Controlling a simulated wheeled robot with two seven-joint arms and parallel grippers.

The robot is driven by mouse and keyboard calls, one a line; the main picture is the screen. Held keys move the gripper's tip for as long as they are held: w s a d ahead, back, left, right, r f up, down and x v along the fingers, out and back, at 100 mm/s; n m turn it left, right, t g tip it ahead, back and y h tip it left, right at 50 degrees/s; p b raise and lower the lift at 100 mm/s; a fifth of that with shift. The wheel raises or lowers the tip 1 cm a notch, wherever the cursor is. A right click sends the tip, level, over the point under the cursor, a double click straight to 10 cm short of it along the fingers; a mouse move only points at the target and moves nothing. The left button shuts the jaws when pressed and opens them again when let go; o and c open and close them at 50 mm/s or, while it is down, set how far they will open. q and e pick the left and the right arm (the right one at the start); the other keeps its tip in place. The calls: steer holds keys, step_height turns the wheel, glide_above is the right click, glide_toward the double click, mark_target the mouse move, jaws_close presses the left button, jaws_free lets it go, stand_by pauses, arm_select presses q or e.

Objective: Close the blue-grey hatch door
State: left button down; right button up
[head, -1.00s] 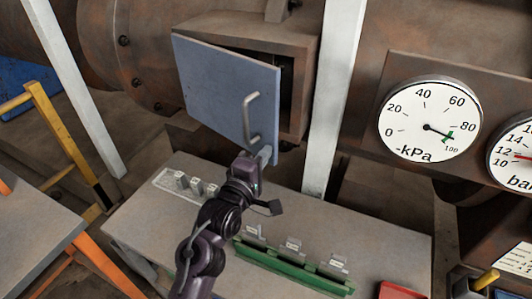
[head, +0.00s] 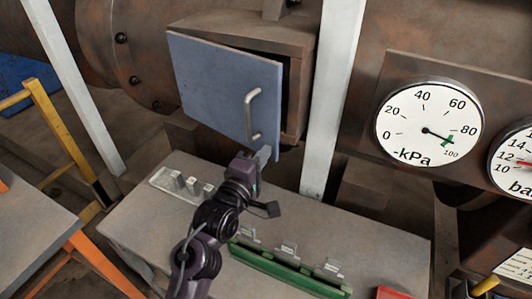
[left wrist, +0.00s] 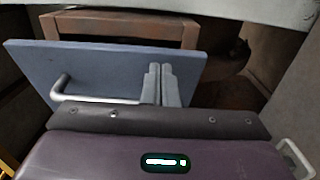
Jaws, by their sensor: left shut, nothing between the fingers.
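The blue-grey hatch door (head: 215,85) stands partly open on a rusty box, with a dark gap along its right side. Its metal handle (head: 251,115) is near the right edge. My left gripper (head: 264,154) is at the door's lower right corner, with its fingers shut and empty. In the left wrist view the fingers (left wrist: 161,84) overlap the door face (left wrist: 110,70), to the right of the handle (left wrist: 62,92). I cannot tell whether the fingertips touch the door. My right gripper is not in view.
The rusty box (head: 298,90) is behind the door. A white post (head: 333,100) stands just right of it. A grey bench (head: 385,240) with a green rack (head: 285,272) lies below my left arm. A kPa gauge (head: 430,122) is at the right.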

arm_select(q)
steer(key=s+a+f+m+g+h+b, duration=0.15)
steer(key=s+a+m+b, duration=0.35)
steer(key=m, duration=0.5)
steer(key=s+a+m+h+b, duration=0.2)
steer(key=s+m+b, duration=0.35)
steer(key=m, duration=0.45)
steer(key=shift+y, duration=0.25)
steer(key=p+x, duration=0.3)
steer(key=x, duration=1)
steer(key=shift+w+p, duration=0.2)
steer(key=shift+p, duration=0.15)
steer(key=shift+w+d+f, duration=0.15)
steer(key=shift+w+d, duration=0.1)
steer(key=shift+w, duration=0.1)
steer(key=shift+w+d+f, duration=0.1)
